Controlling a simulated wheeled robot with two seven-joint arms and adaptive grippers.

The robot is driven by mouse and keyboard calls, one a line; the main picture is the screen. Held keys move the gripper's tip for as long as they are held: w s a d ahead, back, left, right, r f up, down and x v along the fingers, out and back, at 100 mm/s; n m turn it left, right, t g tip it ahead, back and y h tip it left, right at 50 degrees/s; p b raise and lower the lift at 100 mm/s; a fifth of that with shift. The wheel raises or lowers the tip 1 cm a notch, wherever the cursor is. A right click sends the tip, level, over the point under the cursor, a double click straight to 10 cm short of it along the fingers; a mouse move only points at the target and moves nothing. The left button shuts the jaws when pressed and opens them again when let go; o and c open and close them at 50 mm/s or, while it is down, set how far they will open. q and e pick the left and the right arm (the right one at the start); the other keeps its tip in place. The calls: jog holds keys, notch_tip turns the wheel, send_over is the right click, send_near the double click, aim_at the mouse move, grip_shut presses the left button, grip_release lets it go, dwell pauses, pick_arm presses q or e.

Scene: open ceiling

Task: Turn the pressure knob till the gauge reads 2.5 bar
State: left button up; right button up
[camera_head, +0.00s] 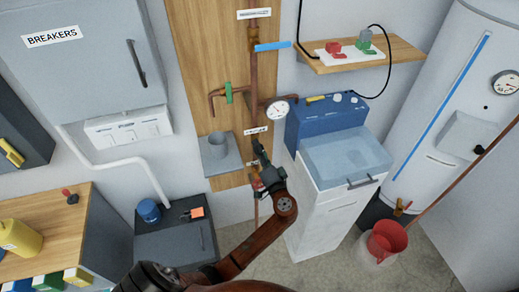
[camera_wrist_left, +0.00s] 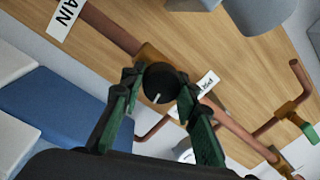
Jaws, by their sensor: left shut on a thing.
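The pressure knob (camera_wrist_left: 161,83) is round and black with a white pointer line, set in a brass body on the copper pipe. My left gripper has its green-padded fingers on both sides of it and is shut on it in the left wrist view (camera_wrist_left: 158,90). In the head view my left gripper (camera_head: 262,160) is at the pipe on the wooden panel, and it hides the knob. The round white gauge (camera_head: 277,110) is up and right of the gripper; its needle is too small to read. My right gripper is not in view.
A grey shelf with a cup (camera_head: 217,144) is left of the pipe. A green-handled valve (camera_head: 228,93) and a blue lever (camera_head: 272,46) are above. A white cabinet with a blue basin (camera_head: 345,155) stands close on the right. A red bucket (camera_head: 387,240) is on the floor.

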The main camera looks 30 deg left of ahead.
pick_arm(q)
jog(key=o, duration=1.2)
jog(key=v, duration=1.2)
jog(key=shift+f, duration=0.1)
